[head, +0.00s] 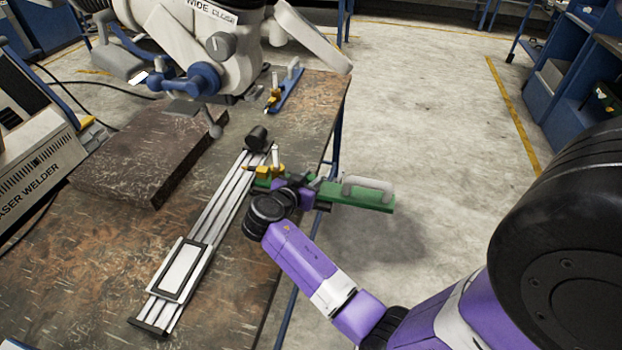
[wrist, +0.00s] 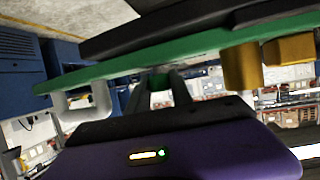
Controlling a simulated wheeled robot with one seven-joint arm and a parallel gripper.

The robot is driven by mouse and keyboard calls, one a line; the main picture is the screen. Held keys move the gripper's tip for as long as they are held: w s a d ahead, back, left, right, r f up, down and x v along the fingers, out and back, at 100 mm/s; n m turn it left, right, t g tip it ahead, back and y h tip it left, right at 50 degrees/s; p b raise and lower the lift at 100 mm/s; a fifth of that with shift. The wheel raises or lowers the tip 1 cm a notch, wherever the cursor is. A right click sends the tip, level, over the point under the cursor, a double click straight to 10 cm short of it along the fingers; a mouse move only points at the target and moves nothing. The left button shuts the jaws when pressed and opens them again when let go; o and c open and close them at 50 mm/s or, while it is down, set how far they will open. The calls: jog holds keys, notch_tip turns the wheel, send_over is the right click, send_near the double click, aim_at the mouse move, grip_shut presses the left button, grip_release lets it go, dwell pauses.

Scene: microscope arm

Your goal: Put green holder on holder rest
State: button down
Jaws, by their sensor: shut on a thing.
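The green holder (head: 366,196) is a long green bar with a grey handle (head: 368,183) near its right end and yellow blocks (head: 268,171) at its left end. My gripper (head: 300,187) is shut on the holder near its middle and holds it across the table's right edge, its right part over the floor. In the wrist view the green holder (wrist: 130,65) runs across the frame above my gripper (wrist: 160,88). I cannot tell for sure which thing is the holder rest; a silver rail (head: 205,225) with a framed plate (head: 183,268) lies beside the holder's left end.
A blue holder (head: 287,91) lies at the table's far right. A white microscope (head: 205,45) stands at the back, near a dark raised slab (head: 150,150). The laser welder (head: 40,150) is at the left. The table's front left is clear.

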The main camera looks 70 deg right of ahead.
jog(key=c, duration=1.1)
grip_release()
jog(key=shift+f, duration=0.1)
jog(key=shift+c, duration=0.2)
jog(key=b+v, duration=0.2)
jog(key=v, duration=1)
